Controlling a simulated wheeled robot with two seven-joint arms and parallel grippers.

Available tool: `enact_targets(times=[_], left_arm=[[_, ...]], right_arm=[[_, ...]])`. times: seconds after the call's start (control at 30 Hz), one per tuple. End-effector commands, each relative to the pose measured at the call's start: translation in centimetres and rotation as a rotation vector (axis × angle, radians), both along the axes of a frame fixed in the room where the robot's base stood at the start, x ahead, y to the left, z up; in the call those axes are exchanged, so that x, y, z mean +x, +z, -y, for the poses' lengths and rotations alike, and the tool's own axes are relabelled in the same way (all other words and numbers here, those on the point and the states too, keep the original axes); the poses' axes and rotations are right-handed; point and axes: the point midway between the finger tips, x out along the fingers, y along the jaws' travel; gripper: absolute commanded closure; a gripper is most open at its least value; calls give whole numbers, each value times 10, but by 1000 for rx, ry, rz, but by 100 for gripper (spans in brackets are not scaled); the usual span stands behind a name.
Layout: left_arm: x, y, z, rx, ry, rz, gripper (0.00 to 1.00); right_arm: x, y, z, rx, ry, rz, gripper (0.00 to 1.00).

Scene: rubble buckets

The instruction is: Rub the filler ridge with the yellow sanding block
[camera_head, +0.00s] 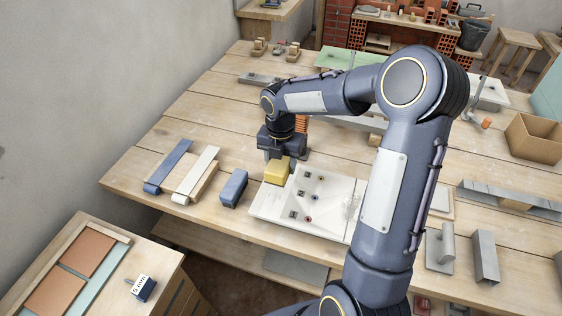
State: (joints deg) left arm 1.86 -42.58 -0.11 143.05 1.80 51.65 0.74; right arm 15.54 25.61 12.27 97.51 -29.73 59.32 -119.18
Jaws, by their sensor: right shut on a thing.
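My right gripper (279,158) is shut on the yellow sanding block (275,173), pointing down at the upper left edge of a white panel (272,207). I cannot tell whether the block touches the panel or the table beside it. The panel lies on the workbench and has several small dark fittings in it. A pale, rough streak, which looks like the filler ridge (352,203), shows on the panel's right part, away from the block. My right arm hides the panel's right end. My left gripper is not in view.
A blue block (234,187) lies left of the panel. Blue (169,165) and cream (197,173) strips lie further left. Metal pieces (485,256) and a cardboard box (535,138) are on the right. The table behind the strips has free room.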

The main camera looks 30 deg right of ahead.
Motion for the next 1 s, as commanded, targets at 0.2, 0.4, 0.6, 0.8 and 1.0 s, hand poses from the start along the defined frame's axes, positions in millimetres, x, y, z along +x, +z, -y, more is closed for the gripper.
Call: enact_targets(times=[0.2, 0.4, 0.6, 0.8, 1.0], left_arm=[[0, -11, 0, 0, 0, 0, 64], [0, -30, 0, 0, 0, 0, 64], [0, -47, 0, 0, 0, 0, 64], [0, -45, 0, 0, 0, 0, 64], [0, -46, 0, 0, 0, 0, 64]], right_arm=[[-1, -19, 0, -1, -1, -2, 75], [-1, -48, 0, 0, -1, -3, 75], [0, -75, 0, 0, -1, -1, 75], [-15, -69, -18, 0, 1, 0, 75], [-22, -69, -26, 0, 0, 0, 75]])
